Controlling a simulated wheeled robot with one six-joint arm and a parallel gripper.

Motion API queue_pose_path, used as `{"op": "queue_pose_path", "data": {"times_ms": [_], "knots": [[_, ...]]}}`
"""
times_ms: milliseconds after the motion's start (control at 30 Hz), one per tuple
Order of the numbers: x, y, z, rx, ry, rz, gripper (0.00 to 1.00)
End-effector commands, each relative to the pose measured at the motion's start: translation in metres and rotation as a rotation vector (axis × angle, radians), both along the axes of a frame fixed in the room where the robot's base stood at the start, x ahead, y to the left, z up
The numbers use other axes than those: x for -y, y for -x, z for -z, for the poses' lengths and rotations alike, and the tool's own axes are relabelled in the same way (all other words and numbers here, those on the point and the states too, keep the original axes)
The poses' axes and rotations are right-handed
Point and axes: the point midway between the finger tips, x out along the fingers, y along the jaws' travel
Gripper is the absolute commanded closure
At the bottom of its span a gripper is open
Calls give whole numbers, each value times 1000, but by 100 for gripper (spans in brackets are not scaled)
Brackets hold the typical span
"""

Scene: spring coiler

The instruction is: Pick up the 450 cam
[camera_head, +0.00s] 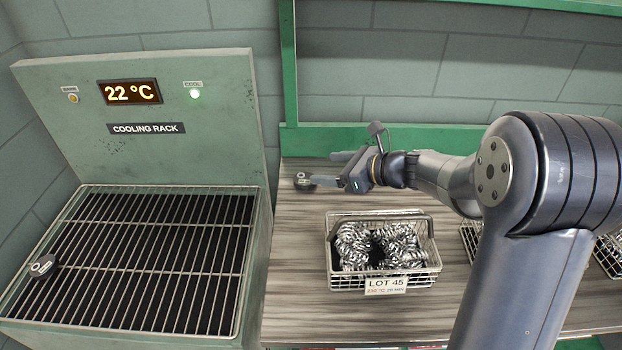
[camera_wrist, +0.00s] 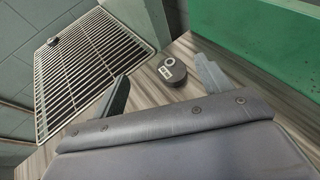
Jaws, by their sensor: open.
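A small dark round cam (camera_head: 303,181) with a light ring and a small label lies on the wooden bench, left of my gripper. It also shows in the wrist view (camera_wrist: 173,72), between and just beyond the fingertips, nearer the right finger. A similar dark cam (camera_head: 42,266) lies on the cooling rack's left side and shows small in the wrist view (camera_wrist: 53,41). I cannot read the number on either one. My gripper (camera_head: 323,168) is open and empty, low over the bench, its fingers (camera_wrist: 162,68) pointing toward the bench cam.
The cooling rack (camera_head: 150,262) stands left, its display reading 22 °C and its green lamp lit. A wire basket (camera_head: 384,281) of coiled springs, tagged LOT 45, stands in front of my gripper. More baskets (camera_head: 470,238) sit right, partly behind my arm. A green ledge (camera_head: 400,136) runs behind.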

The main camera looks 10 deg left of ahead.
Motion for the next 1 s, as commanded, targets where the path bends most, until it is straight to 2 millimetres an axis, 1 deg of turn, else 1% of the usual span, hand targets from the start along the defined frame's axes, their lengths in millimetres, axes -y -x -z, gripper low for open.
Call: {"op": "queue_pose_path", "data": {"times_ms": [33,100,233,300,467,700,800,900,1000], "knots": [[-1,1,15,-6,0,0,27],[0,1,28,-5,1,0,27],[0,1,46,-2,0,0,27],[-8,-2,46,1,0,-1,27],[-17,-4,49,0,0,-2,27],[-52,-14,64,0,1,-2,27],[-62,-18,69,1,1,-2,27],[-66,-19,70,1,0,1,27],[-67,-20,70,2,0,1,27]]}}
